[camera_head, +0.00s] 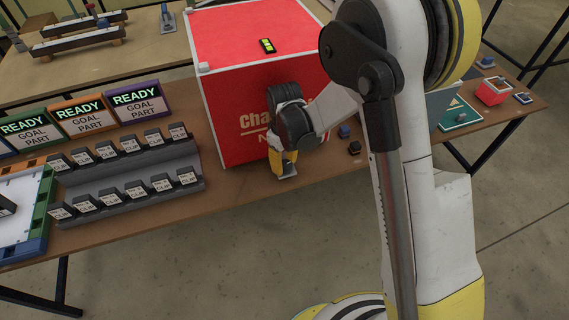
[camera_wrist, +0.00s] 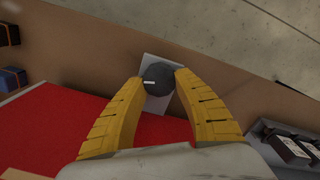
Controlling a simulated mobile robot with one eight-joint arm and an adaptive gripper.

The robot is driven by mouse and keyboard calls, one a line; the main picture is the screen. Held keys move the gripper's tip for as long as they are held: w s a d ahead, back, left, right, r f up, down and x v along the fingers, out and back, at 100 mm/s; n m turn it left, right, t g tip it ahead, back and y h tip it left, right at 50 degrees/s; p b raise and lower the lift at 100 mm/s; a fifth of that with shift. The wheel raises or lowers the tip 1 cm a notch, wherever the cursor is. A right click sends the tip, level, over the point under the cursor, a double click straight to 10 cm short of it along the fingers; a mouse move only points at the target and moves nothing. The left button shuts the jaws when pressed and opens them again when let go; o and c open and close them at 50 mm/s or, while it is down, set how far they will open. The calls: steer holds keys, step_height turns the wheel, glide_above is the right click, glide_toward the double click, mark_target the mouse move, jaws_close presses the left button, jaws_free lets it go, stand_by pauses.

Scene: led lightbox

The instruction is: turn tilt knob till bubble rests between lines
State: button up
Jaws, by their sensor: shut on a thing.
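In the wrist view a round dark grey knob (camera_wrist: 158,78) with a white pointer line sits on a light plate (camera_wrist: 157,103). My gripper (camera_wrist: 158,80) has its two yellow fingers on either side of the knob, shut on it. In the head view my gripper (camera_head: 284,172) is low in front of the red box (camera_head: 228,110), and the knob is hidden there. A small bubble level (camera_head: 267,45) with a yellow-green vial lies on top of the box. The bubble and its lines are too small to tell apart.
Two rows of black clips on a grey rack (camera_head: 125,170) stand left of the box. Behind them are lit READY signs (camera_head: 85,119). Small dark blocks (camera_head: 354,147) lie right of my gripper. The table's front edge is close to my gripper.

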mark_target(284, 164)
steer(key=shift+n, duration=0.6)
steer(key=o, duration=1.2)
steer(key=shift+r, duration=0.1)
step_height(284, 164, up, 12)
